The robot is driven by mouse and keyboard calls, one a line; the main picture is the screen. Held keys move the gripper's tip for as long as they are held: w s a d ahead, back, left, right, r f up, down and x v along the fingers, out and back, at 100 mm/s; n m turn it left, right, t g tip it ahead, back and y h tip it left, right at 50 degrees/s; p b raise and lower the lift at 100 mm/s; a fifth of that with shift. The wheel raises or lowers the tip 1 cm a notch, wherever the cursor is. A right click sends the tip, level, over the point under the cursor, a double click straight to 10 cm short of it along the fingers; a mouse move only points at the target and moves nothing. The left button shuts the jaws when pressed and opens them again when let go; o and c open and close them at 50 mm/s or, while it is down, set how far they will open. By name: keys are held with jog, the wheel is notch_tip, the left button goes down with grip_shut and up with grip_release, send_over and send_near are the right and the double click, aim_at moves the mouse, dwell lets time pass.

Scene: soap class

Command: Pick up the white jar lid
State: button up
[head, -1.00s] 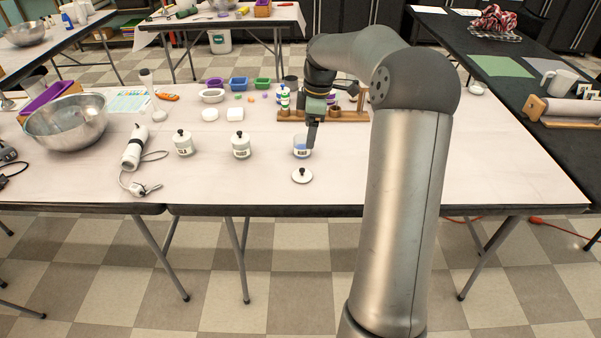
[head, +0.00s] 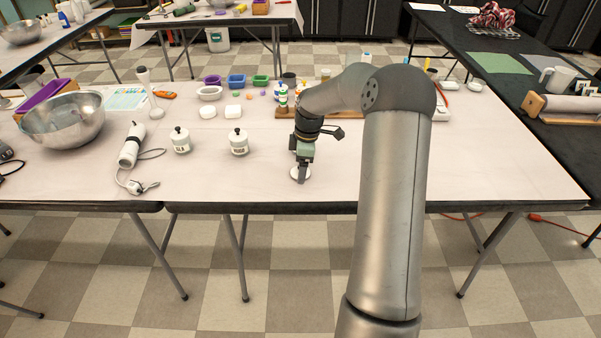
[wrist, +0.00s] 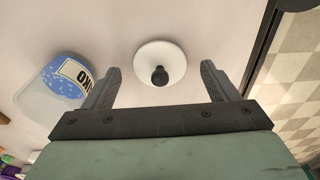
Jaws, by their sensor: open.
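The white jar lid (head: 300,173) lies on the table near its front edge, with its dark knob up. In the wrist view the lid (wrist: 147,56) lies ahead of and between my open fingers, seen from above. My gripper (head: 302,170) points down over the lid in the head view and partly covers it. In the wrist view my gripper (wrist: 160,88) is open and empty, and I cannot tell the exact height above the lid. The open jar with a blue label (wrist: 62,90) stands left of the fingers in the wrist view; in the head view my gripper hides it.
Two lidded white jars (head: 181,141) (head: 239,142) stand to the left. A hand blender (head: 130,147) with its cord and a steel bowl (head: 66,121) lie further left. The table's front edge (head: 265,210) is close to the lid.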

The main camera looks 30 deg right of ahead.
jog(key=shift+f, duration=0.4)
jog(key=c, duration=1)
jog(key=shift+r, duration=0.1)
jog(key=shift+c, duration=0.2)
